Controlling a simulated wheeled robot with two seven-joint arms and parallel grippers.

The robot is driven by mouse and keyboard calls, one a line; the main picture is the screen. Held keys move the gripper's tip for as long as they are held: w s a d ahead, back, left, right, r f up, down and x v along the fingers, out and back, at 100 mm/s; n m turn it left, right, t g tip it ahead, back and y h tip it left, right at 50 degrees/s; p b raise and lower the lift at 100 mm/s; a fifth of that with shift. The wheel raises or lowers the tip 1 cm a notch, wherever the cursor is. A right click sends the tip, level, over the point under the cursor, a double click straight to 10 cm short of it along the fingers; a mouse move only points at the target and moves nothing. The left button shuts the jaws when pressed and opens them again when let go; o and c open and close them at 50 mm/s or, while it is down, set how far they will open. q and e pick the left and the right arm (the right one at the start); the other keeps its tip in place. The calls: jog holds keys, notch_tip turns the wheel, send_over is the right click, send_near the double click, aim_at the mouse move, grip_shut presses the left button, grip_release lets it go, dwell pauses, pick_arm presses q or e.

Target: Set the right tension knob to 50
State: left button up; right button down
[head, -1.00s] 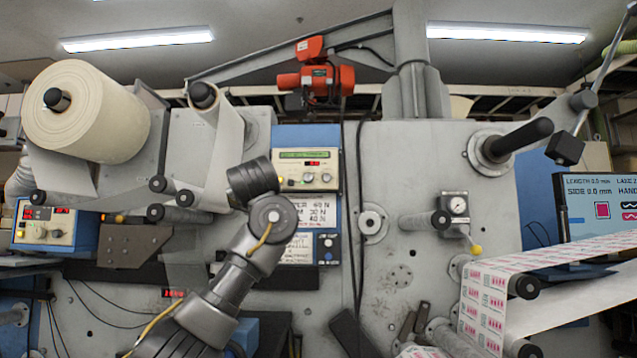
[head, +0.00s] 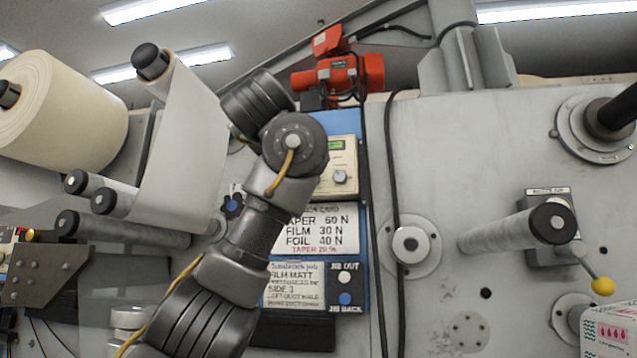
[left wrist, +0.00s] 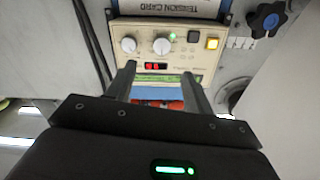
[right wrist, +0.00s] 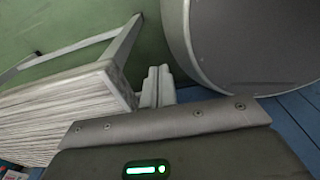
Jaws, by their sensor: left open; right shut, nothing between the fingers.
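The cream tension control panel (head: 343,155) is partly hidden behind my left arm in the head view. Its right tension knob (head: 340,176) shows beside the arm. In the left wrist view the panel is upside down, so the right knob (left wrist: 128,45) appears left of the other knob (left wrist: 162,46). The red display (left wrist: 155,66) is lit, but its digits are too small to read. My left gripper (left wrist: 160,72) is open and empty, its fingers pointing at the panel, apart from the knobs. My right gripper (right wrist: 158,85) is shut and empty, away from the panel.
A tension card (head: 318,230) is below the panel, listing TAPER 60 N, FILM 30 N, FOIL 40 N and TAPER 20 %. A dark star knob (left wrist: 264,20) is beside the panel. A large grey cylinder (right wrist: 255,40) is close to the right gripper.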

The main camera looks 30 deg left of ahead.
pick_arm(q)
jog(key=p+x, duration=1)
jog(key=x, duration=0.1)
jog(key=shift+a+p, duration=0.15)
jog(key=shift+p, duration=0.2)
jog(key=shift+s, duration=0.15)
